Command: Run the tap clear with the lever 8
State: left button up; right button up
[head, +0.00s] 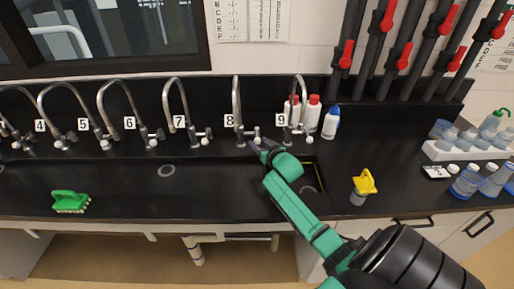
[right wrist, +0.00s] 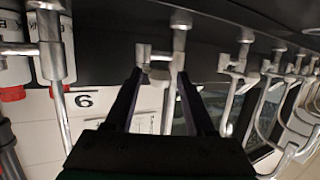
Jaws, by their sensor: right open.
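Tap 8 (head: 237,95) is a chrome gooseneck tap behind the black sink counter, with its number label (head: 229,120) just left of it. Its short side lever (head: 252,132) is at the base, on the right. My right gripper (head: 259,147) is in front of that lever, close to it. In the right wrist view, the picture is upside down and my open gripper (right wrist: 159,74) has its two dark fingers on either side of the tap's metal fittings (right wrist: 178,45). Whether the fingers touch the lever I cannot tell. My left gripper is not in view.
Tap 9 (head: 301,95) stands close on the right, with bottles (head: 313,113) behind it. Tap 7 (head: 178,100) is on the left. A bottle rack (head: 468,150) is at the right.

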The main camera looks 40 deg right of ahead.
jog(key=shift+w+d+f, duration=0.1)
jog(key=shift+w+f, duration=0.2)
jog(key=shift+w, duration=0.25)
jog(key=shift+w+r, duration=0.15)
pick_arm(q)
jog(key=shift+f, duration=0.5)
pick_arm(e)
jog(key=shift+d, duration=0.1)
jog(key=shift+s+d+r, duration=0.1)
jog(key=shift+s+d, duration=0.1)
jog(key=shift+d, duration=0.5)
jog(key=shift+s+d, duration=0.2)
jog(key=shift+d, duration=0.45)
jog(key=shift+s+d, duration=0.2)
jog(key=shift+d, duration=0.7)
jog(key=shift+s+d, duration=0.2)
jog(key=shift+d, duration=0.65)
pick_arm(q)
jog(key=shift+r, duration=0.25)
pick_arm(e)
jog(key=shift+a, duration=0.15)
